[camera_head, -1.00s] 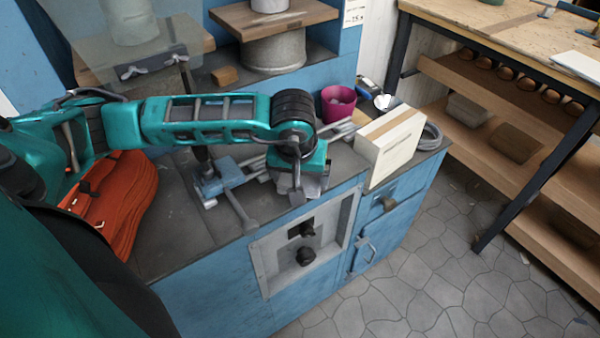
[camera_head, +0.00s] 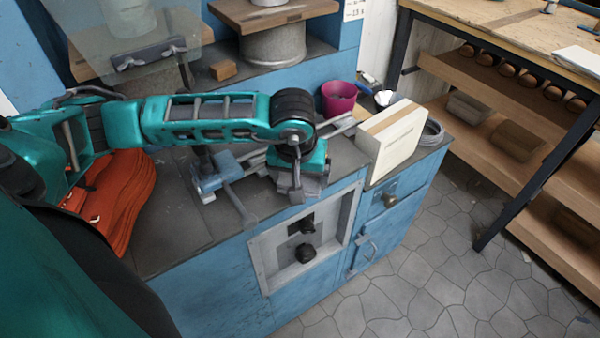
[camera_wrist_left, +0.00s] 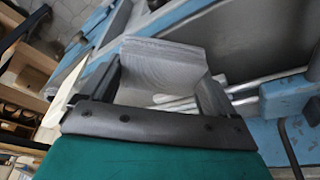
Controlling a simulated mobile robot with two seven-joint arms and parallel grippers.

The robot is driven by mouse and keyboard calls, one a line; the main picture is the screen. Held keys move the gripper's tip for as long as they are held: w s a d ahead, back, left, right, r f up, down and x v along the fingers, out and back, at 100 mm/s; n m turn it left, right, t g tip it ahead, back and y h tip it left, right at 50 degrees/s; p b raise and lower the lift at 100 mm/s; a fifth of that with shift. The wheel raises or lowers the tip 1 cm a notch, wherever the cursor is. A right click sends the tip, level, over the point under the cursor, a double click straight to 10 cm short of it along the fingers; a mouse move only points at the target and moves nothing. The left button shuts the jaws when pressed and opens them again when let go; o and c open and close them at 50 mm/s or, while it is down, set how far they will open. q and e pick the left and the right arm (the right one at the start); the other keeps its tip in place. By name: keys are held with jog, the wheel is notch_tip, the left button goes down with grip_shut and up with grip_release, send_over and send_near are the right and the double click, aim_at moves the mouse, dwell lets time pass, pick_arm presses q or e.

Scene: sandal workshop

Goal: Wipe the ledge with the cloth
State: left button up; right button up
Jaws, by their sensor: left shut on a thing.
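My left gripper (camera_head: 298,184) is low over the front edge of the dark grey worktop (camera_head: 190,239), above the framed recess. In the left wrist view my left gripper (camera_wrist_left: 165,95) is shut on a grey, folded cloth (camera_wrist_left: 160,68) with fine wavy lines. The cloth spans the gap between the fingers and bends at one side. In the head view the arm and gripper hide most of the cloth, and I cannot tell whether it touches the worktop. I cannot tell which surface is the ledge. My right gripper is not in view.
A blue clamp (camera_head: 218,172) with grey bars lies left of the gripper. A cream box (camera_head: 393,142), a magenta pot (camera_head: 339,98) and a coiled grey hose (camera_head: 432,133) stand to the right. An orange folded thing (camera_head: 118,195) lies at the left. Knobs sit in the grey recess (camera_head: 303,249) below.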

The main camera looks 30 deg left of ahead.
pick_arm(q)
jog(key=shift+f, duration=0.3)
